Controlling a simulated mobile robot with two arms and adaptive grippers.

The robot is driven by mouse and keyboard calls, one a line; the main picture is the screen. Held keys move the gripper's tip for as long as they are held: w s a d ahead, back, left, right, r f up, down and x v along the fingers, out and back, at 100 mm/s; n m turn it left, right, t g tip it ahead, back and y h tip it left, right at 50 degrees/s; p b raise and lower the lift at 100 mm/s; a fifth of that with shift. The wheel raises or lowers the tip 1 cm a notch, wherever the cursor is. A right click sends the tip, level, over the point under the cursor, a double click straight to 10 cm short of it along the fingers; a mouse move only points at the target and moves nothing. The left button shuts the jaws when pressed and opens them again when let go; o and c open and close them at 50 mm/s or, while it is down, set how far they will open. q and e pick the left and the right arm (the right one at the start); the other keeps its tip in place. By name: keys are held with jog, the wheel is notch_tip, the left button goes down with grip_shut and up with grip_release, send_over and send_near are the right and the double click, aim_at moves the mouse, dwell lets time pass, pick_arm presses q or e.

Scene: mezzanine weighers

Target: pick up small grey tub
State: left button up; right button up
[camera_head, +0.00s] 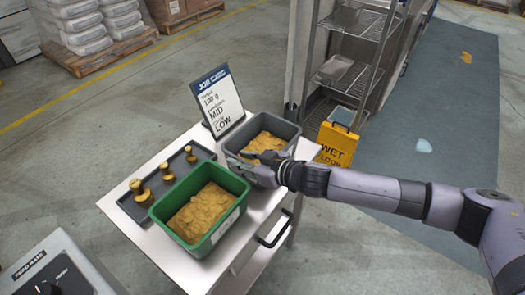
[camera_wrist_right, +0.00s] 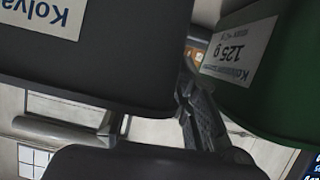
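The small grey tub (camera_head: 292,131), holding a yellow-brown crumbly fill, stands on the steel cart top behind and right of the green tub. In the wrist view its dark wall (camera_wrist_right: 110,65) with a white label fills the upper left. My right gripper (camera_head: 246,160) is at the tub's near side, low against its wall. In the wrist view one finger (camera_wrist_right: 200,112) reaches up between the grey tub and the green tub. The other finger is not clear, so I cannot tell whether it is closed on the tub. My left gripper is out of view.
The green tub (camera_head: 215,238) with similar fill stands close in front; its 125 g label (camera_wrist_right: 238,52) shows. A dark tray (camera_head: 198,152) with brass weights lies left. A job card (camera_head: 217,101) stands behind.

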jog(key=shift+c, duration=0.6)
grip_shut()
